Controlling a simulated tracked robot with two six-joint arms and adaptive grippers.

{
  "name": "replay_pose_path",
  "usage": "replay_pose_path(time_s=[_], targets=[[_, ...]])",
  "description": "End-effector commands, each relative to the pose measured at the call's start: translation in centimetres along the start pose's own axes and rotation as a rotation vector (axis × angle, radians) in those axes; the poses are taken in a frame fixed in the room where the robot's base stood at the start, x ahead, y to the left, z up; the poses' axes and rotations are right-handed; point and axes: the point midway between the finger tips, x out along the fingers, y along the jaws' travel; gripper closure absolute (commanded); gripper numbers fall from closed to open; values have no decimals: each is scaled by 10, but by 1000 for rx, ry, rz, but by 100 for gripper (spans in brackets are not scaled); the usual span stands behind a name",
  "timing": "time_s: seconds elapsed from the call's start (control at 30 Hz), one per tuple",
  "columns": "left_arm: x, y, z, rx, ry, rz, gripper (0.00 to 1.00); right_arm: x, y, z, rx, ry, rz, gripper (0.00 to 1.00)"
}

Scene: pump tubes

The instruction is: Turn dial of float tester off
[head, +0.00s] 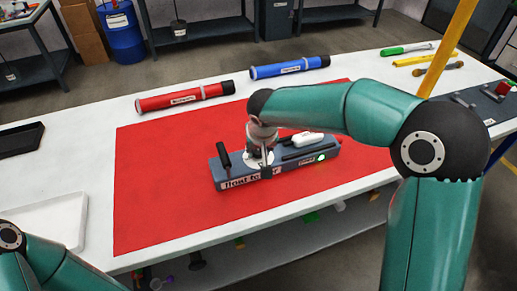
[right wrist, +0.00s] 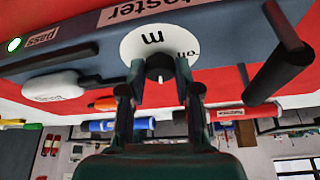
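The float tester (head: 235,180) is a long blue-grey box lying on the red mat. Its white round dial (head: 257,158) is partly hidden by my right gripper (head: 261,164). In the right wrist view the dial disc (right wrist: 136,42) carries black letters, and a small dark knob (right wrist: 160,68) stands at its middle. The right gripper (right wrist: 160,72) is open, with its fingertips on either side of the knob and gaps showing. A green light (head: 321,157) glows on the tester near a "pass" label. Only links of my left arm show; its gripper is out of view.
A white float (head: 308,138) lies on the tester's top, and a black upright handle (head: 223,155) stands at its left end. A red tube (head: 185,97) and a blue tube (head: 290,67) lie behind the red mat (head: 150,180). The mat left of the tester is clear.

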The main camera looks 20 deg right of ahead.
Motion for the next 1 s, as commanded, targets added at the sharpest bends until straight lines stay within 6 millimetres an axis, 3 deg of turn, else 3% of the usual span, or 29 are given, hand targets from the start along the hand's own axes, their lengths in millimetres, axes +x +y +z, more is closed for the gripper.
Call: replay_pose_path(time_s=[0.07,0.53,1.0], targets=[[0,0,0,0,0,0,50,0,0,0,0,0,0,100],[-5,2,0,0,0,0,50,-1,1,-1,-79,1,-34,100],[-34,12,0,0,0,0,50,-4,5,-3,-427,1,-179,100]])
